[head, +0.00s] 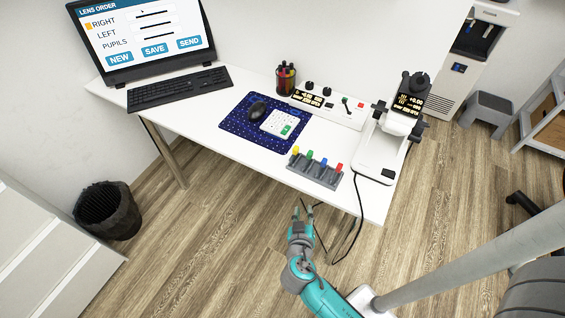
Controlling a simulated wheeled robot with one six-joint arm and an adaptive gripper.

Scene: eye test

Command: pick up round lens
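I cannot make out a round lens anywhere in the head view; it may be too small or hidden. My gripper (304,208) is in front of the white desk (230,160), near its front edge and over the floor. Its two fingers are apart, with nothing seen between them. A grey rack (316,173) with yellow, green, blue and red tabs stands at the desk's front edge, just beyond my gripper. A white lens-measuring device (385,150) with a black top and small display stands at the desk's right end.
A blue mat (236,122) holds a black mouse (257,110) and a white keypad (276,123). A black cable (360,215) hangs near my gripper. A bin (107,212) stands left.

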